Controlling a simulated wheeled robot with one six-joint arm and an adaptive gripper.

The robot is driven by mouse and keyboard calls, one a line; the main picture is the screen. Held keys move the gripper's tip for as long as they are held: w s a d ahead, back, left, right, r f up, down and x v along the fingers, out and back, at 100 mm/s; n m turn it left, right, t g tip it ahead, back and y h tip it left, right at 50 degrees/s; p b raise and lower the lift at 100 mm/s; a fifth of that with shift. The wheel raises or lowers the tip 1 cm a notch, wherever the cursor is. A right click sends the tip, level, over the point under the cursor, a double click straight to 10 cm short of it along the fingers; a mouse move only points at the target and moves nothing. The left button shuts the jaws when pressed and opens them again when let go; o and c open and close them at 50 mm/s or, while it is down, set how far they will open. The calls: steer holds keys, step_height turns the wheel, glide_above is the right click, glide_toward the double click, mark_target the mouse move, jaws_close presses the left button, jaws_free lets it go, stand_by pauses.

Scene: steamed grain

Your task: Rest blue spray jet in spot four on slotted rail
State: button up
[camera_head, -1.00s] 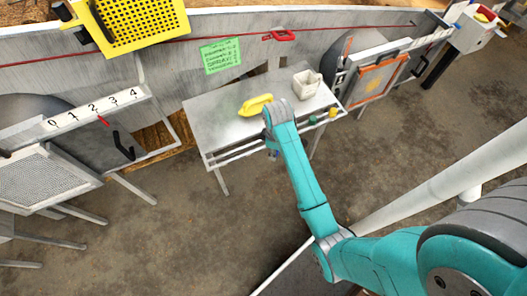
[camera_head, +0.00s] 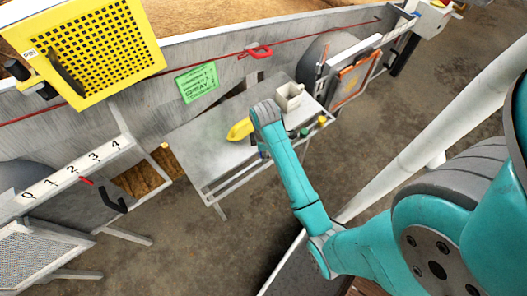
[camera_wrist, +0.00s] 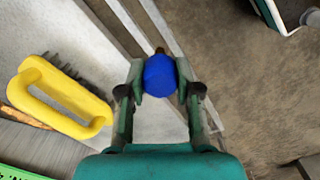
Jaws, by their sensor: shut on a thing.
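My gripper (camera_wrist: 160,88) is shut on the blue spray jet (camera_wrist: 160,75), a round blue body with a small brown tip, in the wrist view. The jet is over the slotted rail (camera_wrist: 128,28) along the front of the grey table; I cannot tell whether it touches it. In the head view the rail (camera_head: 233,183) runs along the table's front edge, and my arm hides most of the gripper and the jet. Small green and yellow pieces (camera_head: 321,120) stand at the rail's right end. I cannot make out slot numbers on the rail.
A yellow-handled brush (camera_head: 239,130) and a pale square cup (camera_head: 289,96) are on the table (camera_head: 200,140). A green note (camera_head: 197,82) hangs behind. A yellow perforated basket (camera_head: 85,50) is at upper left. A white strip numbered 0 to 4 (camera_head: 75,170) is at left.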

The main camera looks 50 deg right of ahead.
steer(key=shift+f, duration=2.1)
steer(key=o, duration=1.2)
step_height(320, 180, up, 7)
steer(key=shift+r, duration=0.2)
steer(key=shift+f, duration=0.1)
